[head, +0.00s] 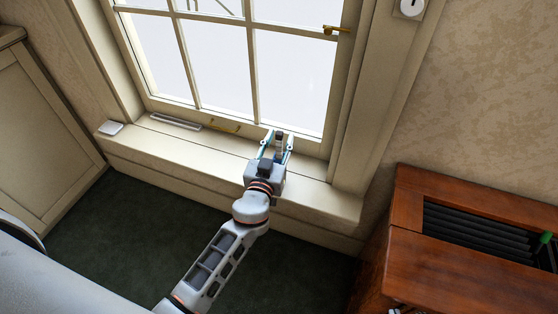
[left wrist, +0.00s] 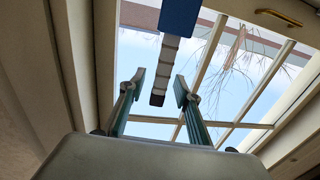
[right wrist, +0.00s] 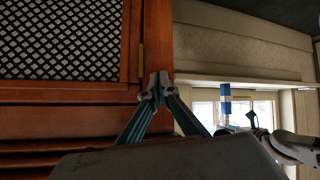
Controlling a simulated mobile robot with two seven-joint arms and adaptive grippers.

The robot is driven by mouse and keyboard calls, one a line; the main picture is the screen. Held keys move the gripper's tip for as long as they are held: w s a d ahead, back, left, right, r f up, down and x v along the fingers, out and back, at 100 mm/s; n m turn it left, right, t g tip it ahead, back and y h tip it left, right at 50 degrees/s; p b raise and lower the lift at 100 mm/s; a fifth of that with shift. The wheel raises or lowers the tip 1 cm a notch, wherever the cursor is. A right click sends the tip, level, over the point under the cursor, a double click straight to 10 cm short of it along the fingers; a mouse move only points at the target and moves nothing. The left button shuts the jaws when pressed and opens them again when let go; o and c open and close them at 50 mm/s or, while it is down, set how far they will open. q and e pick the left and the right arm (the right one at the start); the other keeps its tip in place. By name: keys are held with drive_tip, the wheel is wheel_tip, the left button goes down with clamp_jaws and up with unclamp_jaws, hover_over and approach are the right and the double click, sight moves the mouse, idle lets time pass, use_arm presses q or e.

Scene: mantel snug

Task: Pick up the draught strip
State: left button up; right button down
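A narrow segmented grey strip with a blue end, which I take for the draught strip (left wrist: 165,70), shows in the left wrist view against the window. My left gripper (head: 277,143) is over the window sill (head: 185,146). In the left wrist view its two fingers (left wrist: 159,85) are apart, with the strip in line with the gap and clear space on both sides. In the head view the fingers partly hide the strip. My right gripper (right wrist: 157,84) has its fingertips together with nothing seen between them, in front of a wooden cabinet.
A long pale slotted piece (head: 175,121) and a small white box (head: 111,128) are on the sill's left part. A brass handle (head: 222,127) is at the window's foot. A wooden cabinet (head: 405,250) with a dark slatted opening stands right. Dark green carpet lies below.

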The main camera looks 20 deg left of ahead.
use_arm(q)
clamp_jaws()
drive_tip(key=shift+r, duration=0.1)
